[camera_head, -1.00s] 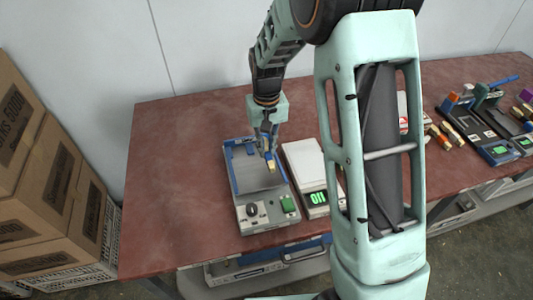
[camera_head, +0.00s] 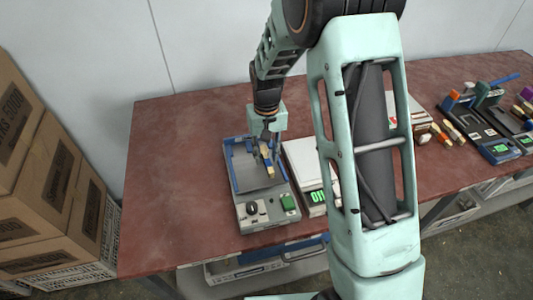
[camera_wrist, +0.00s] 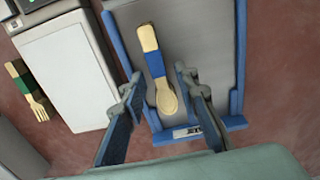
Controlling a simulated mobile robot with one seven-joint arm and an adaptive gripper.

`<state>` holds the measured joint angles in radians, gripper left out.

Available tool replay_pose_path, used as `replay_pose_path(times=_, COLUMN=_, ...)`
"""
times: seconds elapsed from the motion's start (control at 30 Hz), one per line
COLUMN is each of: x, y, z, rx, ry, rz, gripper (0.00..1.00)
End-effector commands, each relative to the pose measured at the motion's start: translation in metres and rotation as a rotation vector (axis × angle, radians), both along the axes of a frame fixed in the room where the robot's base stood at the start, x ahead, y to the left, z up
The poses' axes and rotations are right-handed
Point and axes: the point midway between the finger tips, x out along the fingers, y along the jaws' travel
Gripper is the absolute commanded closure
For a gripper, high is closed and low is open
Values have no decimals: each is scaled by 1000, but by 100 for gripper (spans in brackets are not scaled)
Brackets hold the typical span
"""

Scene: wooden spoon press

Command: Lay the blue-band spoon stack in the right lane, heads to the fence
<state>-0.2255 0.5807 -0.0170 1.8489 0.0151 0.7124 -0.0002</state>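The blue-band spoon stack (camera_wrist: 154,64) is pale wood and lies lengthwise on the grey plate (camera_wrist: 201,48) of the press. In the wrist view its heads point toward the blue fence (camera_wrist: 223,124), close to it; I cannot tell whether they touch. In the head view the stack (camera_head: 268,169) is on the right side of the plate, below my gripper (camera_head: 267,150). My gripper (camera_wrist: 160,112) has its two fingers spread apart, one on each side of the spoon heads, with visible gaps. The fingers partly hide the stack in the head view.
A white-topped scale (camera_head: 302,158) with a green display stands right beside the press. A green-band fork stack (camera_wrist: 27,88) lies beyond it. More wooden cutlery (camera_head: 441,135) and another device (camera_head: 487,133) are farther right. The table's left part (camera_head: 173,160) is clear.

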Motion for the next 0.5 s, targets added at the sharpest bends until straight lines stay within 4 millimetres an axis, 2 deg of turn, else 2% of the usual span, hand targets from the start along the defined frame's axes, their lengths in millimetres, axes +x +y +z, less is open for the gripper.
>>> replay_pose_path(times=0.27, x=0, y=0, z=8, rx=0, ry=-1, rz=0, gripper=72)
replay_pose_path(times=0.37, x=1, y=0, z=21, rx=1, ry=-4, rz=0, gripper=72)
replay_pose_path(times=0.5, x=2, y=0, z=53, rx=1, ry=-7, rz=0, gripper=72)
